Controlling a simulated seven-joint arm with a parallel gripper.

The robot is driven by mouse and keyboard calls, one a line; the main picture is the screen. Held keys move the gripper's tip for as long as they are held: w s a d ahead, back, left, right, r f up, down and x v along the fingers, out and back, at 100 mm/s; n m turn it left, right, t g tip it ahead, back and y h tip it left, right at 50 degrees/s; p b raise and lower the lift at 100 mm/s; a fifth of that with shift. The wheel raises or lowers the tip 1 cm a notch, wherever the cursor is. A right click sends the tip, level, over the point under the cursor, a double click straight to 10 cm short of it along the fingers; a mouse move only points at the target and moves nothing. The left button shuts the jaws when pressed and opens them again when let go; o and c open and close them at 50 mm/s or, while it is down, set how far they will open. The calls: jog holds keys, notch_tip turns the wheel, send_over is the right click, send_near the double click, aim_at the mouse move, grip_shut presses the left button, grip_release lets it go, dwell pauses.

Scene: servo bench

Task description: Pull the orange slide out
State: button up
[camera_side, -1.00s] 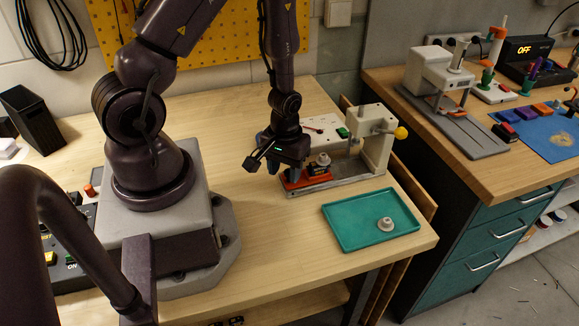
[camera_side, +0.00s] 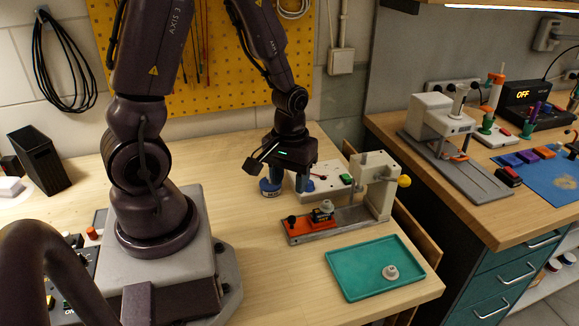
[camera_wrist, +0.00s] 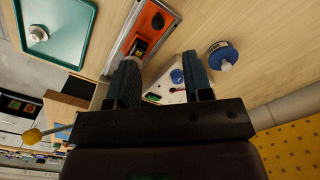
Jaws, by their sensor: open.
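The orange slide (camera_side: 296,228) sits at the left end of a grey rail of the bench fixture, with a black knob on its outer end. It also shows in the wrist view (camera_wrist: 140,28). A small black servo (camera_side: 321,216) with a pale round top stands on it. My gripper (camera_side: 290,184) is open and empty, behind the slide in the side view and apart from it. In the wrist view its two fingers (camera_wrist: 161,72) straddle part of the white panel with a blue knob, and one finger overlaps the edge of the servo area. I cannot tell the fingertip height.
A white upright block (camera_side: 378,190) with a yellow ball handle (camera_side: 404,181) stands at the rail's right end. A white panel (camera_side: 333,185) with a green button lies behind the rail. A blue round tin (camera_wrist: 222,54) stands near the gripper. A teal tray (camera_side: 350,285) holds a pale round part (camera_side: 390,272).

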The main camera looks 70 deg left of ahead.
jog(key=shift+r, duration=1.4)
jog(key=s+d+r+m+t, duration=0.2)
jog(key=d+r+m, duration=0.2)
jog(key=r, duration=0.5)
jog(key=s+d+r+m+t, duration=0.3)
jog(key=d+r+m, duration=0.2)
jog(key=r, duration=0.5)
jog(key=shift+t, duration=0.3)
